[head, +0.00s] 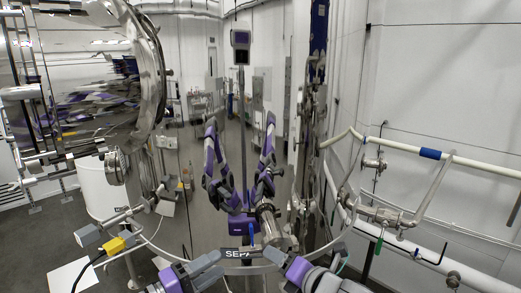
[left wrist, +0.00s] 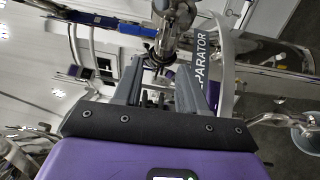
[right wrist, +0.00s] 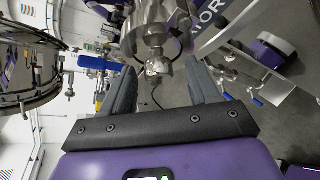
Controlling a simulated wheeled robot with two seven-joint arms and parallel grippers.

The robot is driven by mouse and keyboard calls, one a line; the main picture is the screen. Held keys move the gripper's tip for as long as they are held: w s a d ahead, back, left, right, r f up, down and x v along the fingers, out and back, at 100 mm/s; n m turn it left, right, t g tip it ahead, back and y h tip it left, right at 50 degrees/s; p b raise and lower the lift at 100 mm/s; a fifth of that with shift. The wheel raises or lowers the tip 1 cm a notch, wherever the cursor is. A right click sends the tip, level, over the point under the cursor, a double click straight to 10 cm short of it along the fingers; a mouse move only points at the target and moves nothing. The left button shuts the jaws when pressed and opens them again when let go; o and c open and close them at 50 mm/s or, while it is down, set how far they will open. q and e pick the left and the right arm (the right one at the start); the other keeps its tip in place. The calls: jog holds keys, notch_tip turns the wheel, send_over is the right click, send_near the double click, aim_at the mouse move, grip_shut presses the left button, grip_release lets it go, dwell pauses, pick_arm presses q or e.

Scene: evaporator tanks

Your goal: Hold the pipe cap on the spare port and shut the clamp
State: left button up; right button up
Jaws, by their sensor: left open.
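The spare port looks to be the short steel stub (head: 267,224) on the front of the shiny tank. It also shows in the right wrist view (right wrist: 146,30), with small clamp-like metal fittings (right wrist: 158,66) at its near end. I cannot tell the pipe cap apart from these fittings. My left gripper (head: 216,266) is open and empty, low and left of the stub. In the left wrist view, metal fittings (left wrist: 176,22) lie beyond its fingers. My right gripper (head: 277,257) has its fingers apart just below the stub. The fittings show between and beyond its fingertips.
A curved rail with a lettered plate (head: 238,253) runs across below the stub. A yellow-and-grey connector (head: 116,245) is at lower left. A large round steel vessel end (head: 150,65) stands at upper left. Pipes with valves (head: 385,214) fill the right.

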pick_arm(q)
jog(key=shift+s+r, duration=0.1)
jog(key=shift+s, duration=0.05)
pick_arm(e)
jog(key=shift+s+d, duration=0.1)
jog(key=shift+s, duration=0.1)
